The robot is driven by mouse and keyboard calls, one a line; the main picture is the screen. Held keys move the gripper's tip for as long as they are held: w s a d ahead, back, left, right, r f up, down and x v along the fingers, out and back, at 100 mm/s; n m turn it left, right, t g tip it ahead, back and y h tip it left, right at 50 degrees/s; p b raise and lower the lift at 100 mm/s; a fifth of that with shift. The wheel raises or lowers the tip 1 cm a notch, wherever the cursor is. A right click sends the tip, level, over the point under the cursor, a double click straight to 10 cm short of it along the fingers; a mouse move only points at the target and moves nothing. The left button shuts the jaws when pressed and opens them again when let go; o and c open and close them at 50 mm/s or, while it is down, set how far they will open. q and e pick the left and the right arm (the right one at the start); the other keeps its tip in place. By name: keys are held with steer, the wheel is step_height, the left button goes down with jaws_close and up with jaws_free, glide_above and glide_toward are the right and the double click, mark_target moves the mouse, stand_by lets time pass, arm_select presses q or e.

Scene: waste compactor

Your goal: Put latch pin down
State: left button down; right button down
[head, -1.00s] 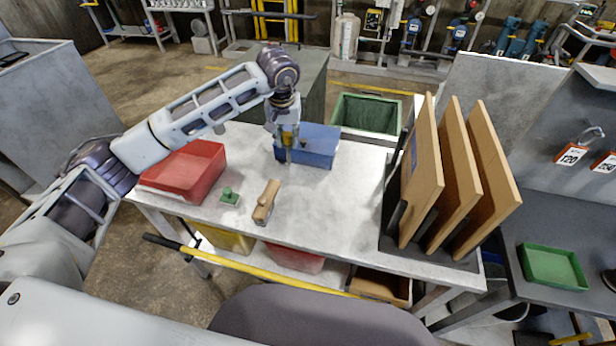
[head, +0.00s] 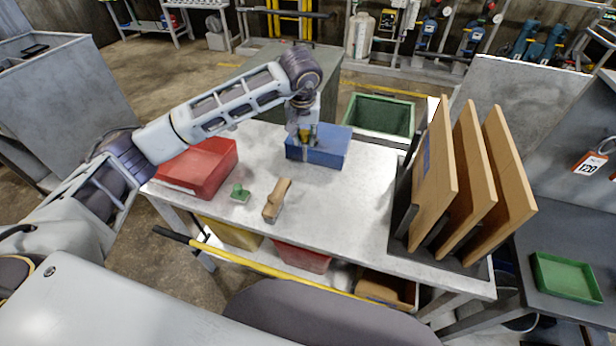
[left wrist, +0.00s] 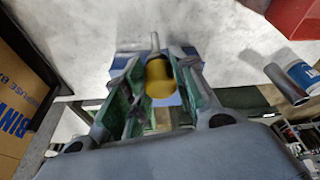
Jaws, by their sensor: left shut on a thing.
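The latch pin (left wrist: 160,80) has a yellow knob and a thin metal shank. In the left wrist view it sits between the green pads of my left gripper (left wrist: 155,85), which is shut on it. In the head view my left gripper (head: 309,142) points down at the blue bin (head: 338,152) on the workbench, at its left part. A bit of yellow shows at the fingers. Whether the pin touches the bin's floor cannot be told. My right gripper is not in view.
A green bin (head: 380,115) is behind. Bare bench lies right of the blue bin.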

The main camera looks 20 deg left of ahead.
mark_target(305, 159)
arm_select(q)
steer(key=shift+f, duration=0.15)
steer(key=shift+f+p, duration=0.55)
steer(key=shift+f, duration=2.45)
steer(key=shift+f+p, duration=0.3)
steer(key=shift+f, duration=1.55)
steer(key=shift+f, duration=0.15)
steer(key=c, duration=1.2)
jaws_free()
steer(key=shift+o, duration=0.2)
